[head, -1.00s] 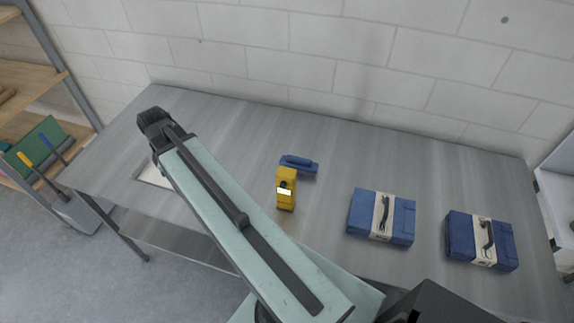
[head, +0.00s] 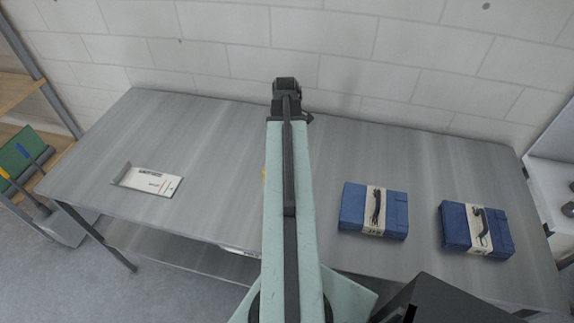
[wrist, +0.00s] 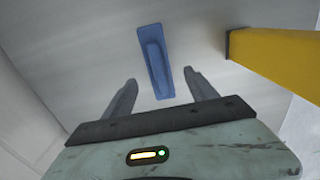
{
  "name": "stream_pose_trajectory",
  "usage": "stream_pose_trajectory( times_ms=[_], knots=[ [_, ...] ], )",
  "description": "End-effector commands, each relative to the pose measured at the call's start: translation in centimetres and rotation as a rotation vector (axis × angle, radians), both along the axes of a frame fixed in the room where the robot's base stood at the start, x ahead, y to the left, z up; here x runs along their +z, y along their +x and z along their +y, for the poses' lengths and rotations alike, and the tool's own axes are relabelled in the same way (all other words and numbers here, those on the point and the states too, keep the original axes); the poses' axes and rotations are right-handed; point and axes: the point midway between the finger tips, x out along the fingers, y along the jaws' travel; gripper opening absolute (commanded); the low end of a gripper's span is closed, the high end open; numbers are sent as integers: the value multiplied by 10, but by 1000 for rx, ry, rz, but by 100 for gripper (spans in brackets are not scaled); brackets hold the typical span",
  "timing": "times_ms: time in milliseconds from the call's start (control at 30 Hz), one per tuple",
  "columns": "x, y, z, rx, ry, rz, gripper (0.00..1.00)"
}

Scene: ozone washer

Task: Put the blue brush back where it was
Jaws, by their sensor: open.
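The blue brush (wrist: 155,62), a flat block with a raised grip, lies on the grey table in the wrist view. In the head view my arm hides it. My gripper (wrist: 160,77) is open and empty, with a finger on each side of the brush's near end in the picture. It looks above the brush; I cannot tell the height. In the head view my gripper (head: 287,95) is over the back of the table, near the wall.
A yellow device (wrist: 275,48) stands right of the brush in the wrist view. Two blue cases (head: 352,208) (head: 455,226) lie to the right. A white labelled tray (head: 150,180) lies on the left, with clear table (head: 215,150) beside it. Blue- and yellow-handled tools (head: 35,160) stand far left.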

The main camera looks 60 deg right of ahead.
Motion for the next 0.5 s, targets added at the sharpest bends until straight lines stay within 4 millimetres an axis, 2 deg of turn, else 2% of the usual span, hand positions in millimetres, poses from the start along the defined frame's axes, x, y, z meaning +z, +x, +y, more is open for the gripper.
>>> stream_pose_trajectory(
  times_ms=[33, 133, 233, 500],
  knots=[
    [-9, 0, 0, 0, 0, 0, 66],
    [-7, 0, 0, 0, 0, 0, 66],
    [-15, 0, -1, 0, 0, 0, 66],
    [-59, 0, -3, 0, 0, 0, 66]
  ],
)
